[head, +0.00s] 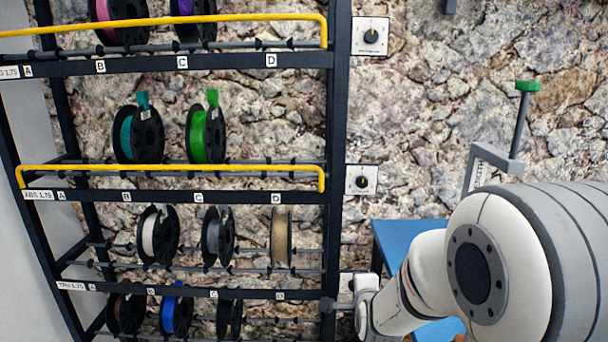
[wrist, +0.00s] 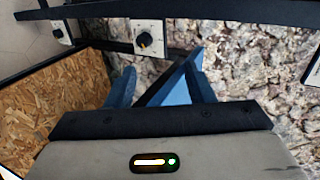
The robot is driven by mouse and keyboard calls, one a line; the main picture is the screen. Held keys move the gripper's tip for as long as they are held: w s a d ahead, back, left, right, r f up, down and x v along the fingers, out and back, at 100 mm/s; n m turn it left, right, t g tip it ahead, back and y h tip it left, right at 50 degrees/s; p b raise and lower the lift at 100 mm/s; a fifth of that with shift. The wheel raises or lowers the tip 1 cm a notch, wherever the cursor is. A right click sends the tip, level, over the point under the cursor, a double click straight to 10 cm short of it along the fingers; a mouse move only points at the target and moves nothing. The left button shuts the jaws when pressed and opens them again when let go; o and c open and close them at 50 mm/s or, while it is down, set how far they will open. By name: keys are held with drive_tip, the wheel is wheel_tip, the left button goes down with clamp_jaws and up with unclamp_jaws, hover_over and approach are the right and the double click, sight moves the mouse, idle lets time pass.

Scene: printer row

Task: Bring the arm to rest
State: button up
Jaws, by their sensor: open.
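My arm reaches in from the right in the head view, bent, with its wrist low beside the rack's right post. In the wrist view my gripper (wrist: 161,82) has its two blue fingers apart, with nothing held between them. A blue surface and the stone wall show beyond the fingers. In the head view the fingertips are not clear. I cannot tell whether the gripper touches the rack.
A dark spool rack (head: 340,120) with yellow rails holds several filament spools, including a green one (head: 207,135). Dial plates (head: 371,37) hang on the stone wall. A blue table (head: 405,238) lies behind my arm. A chipboard panel (wrist: 45,105) is left in the wrist view.

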drive_tip(key=s+d+r+n+g+p, duration=0.2)
drive_tip(key=s+r+n+g+p, duration=0.7)
drive_tip(key=s+r+n+p, duration=0.6)
drive_tip(key=s+r+n, duration=0.3)
drive_tip(key=s+r, duration=0.4)
drive_tip(key=s, duration=0.3)
drive_tip(key=shift+s+g, duration=0.2)
drive_tip(key=shift+g, duration=0.2)
